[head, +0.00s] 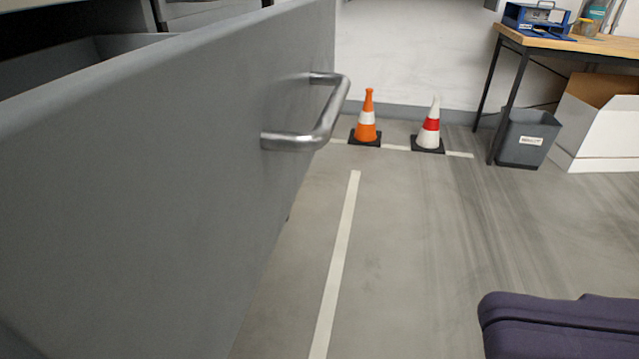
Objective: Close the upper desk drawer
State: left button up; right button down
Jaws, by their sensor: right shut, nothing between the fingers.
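The upper desk drawer (150,140) fills the left side of the head view. Its large grey front is very close and seen at a slant. It stands open: part of its hollow inside shows behind the top edge at the upper left. A silver bar handle (322,128) sticks out from the front toward the right. My left gripper is not in view.
An orange cone (367,118) and a red-and-white cone (430,128) stand by the far wall. A wooden-topped table (590,42), a grey bin (527,140) and a white box (598,135) are at the upper right. The floor between the drawer and my right gripper is clear.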

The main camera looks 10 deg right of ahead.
aim_at(197, 275)
jog(key=p+x, duration=0.1)
jog(key=x, duration=0.9)
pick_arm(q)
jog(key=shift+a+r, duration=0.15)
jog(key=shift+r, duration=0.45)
pick_arm(e)
jog(key=shift+w+a, duration=0.15)
jog(key=shift+a, duration=0.35)
jog(key=shift+a, duration=0.1)
